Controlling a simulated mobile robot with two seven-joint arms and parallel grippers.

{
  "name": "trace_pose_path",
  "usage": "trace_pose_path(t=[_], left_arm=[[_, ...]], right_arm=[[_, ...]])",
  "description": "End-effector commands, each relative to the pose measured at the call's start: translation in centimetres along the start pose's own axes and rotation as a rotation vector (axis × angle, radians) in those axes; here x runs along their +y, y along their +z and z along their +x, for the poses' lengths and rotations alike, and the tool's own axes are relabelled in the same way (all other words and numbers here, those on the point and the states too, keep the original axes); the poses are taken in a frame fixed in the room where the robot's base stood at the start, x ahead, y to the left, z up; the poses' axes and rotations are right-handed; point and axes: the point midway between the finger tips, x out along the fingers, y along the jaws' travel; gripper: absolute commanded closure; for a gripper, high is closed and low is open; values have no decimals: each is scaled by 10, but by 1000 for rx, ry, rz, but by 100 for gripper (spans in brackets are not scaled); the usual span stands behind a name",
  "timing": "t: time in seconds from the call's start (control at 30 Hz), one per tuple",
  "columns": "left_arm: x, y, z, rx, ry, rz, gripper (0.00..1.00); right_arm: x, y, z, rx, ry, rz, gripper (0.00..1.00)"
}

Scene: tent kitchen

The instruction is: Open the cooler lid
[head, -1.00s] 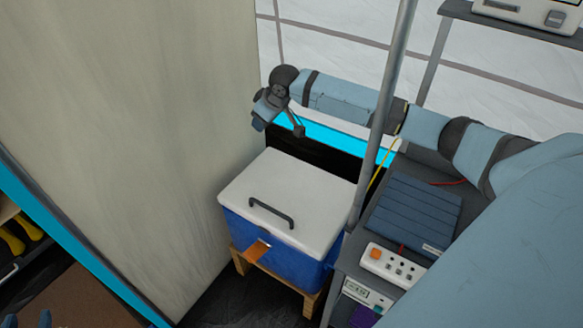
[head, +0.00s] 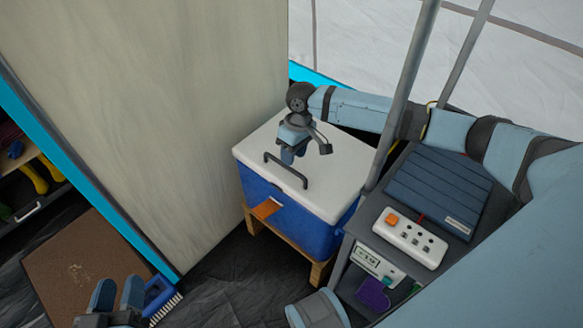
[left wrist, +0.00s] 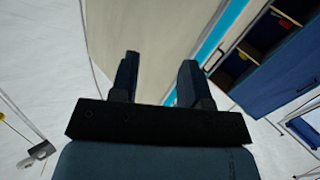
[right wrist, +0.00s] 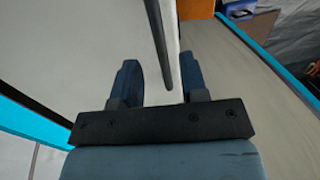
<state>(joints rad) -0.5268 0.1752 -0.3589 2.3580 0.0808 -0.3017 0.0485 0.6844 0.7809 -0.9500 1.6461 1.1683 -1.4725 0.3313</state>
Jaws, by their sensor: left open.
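The cooler has a white lid (head: 335,180), which lies shut on a blue body (head: 300,215). My right gripper (head: 288,156) is over the lid at the handle, pointing down. In the right wrist view the handle (right wrist: 158,40) shows between the open, separated fingers (right wrist: 158,85); I cannot tell whether either finger touches it. My left gripper (head: 118,295) is open and empty at the lower left, away from the cooler.
The cooler stands on a wooden stand (head: 318,272). A pale panel (head: 150,110) is close on its left. A metal pole (head: 405,95) and a desk with a power strip (head: 409,238) are close on its right. A blue brush (head: 160,297) lies near my left gripper.

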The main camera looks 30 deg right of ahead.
Motion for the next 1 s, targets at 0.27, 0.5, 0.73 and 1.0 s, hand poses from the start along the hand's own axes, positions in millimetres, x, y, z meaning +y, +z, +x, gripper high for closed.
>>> trace_pose_path(t=[0.27, 0.5, 0.73, 1.0], left_arm=[[10, -20, 2, 112, 42, -15, 57], [12, -24, 2, 129, 49, -18, 57], [12, -24, 2, 128, 49, -18, 57], [12, -25, 3, 128, 49, -17, 57]], right_arm=[[0, 0, 37, 1, 0, 0, 60], [0, 0, 41, 1, 0, 0, 60], [0, 0, 41, 1, 0, 0, 83], [0, 0, 40, 1, 0, 0, 100]])
